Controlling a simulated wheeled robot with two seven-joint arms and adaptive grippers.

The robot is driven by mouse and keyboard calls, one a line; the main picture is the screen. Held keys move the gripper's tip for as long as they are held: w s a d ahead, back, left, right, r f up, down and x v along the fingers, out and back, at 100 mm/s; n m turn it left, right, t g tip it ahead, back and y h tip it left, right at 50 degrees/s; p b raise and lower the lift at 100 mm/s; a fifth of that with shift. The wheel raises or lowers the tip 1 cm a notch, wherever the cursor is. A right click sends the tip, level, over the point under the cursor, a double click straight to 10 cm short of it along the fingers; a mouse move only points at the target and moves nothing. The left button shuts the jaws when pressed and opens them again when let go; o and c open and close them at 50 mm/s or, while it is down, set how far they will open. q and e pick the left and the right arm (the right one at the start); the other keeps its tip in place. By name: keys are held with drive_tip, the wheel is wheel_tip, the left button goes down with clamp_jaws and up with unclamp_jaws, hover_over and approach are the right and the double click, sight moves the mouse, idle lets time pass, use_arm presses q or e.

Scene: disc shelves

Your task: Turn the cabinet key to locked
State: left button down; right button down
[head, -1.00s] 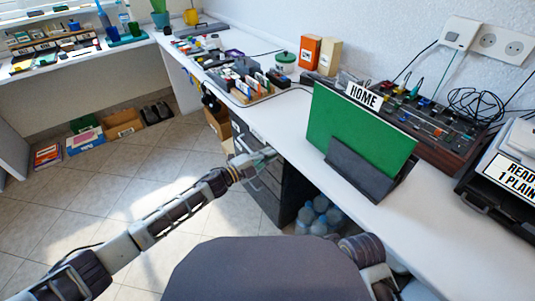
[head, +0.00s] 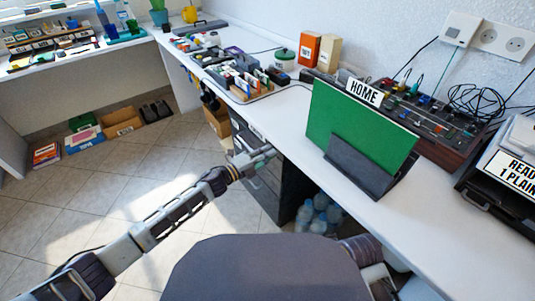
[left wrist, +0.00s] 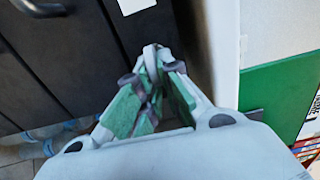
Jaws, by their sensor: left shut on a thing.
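The dark drawer cabinet (head: 268,196) stands under the white desk, and its dark front (left wrist: 70,60) fills the upper left of the left wrist view. My left gripper (head: 270,153) is at the top of the cabinet, just below the desk edge. In the left wrist view my left gripper (left wrist: 155,62) has its green-padded fingers closed together on a small grey rounded piece, the key (left wrist: 150,52), close to the cabinet front. The fingers hide most of the key, so I cannot tell its angle. My right gripper is out of view.
The white desk (head: 285,120) runs just above my left gripper. A green board (head: 355,125) marked HOME stands on it to the right. Clear bottles (head: 320,213) stand on the floor right of the cabinet. The tiled floor (head: 150,190) at left is open.

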use_arm(q)
drive_tip(key=c, duration=1.6)
unclamp_jaws()
drive_tip(key=v, duration=1.2)
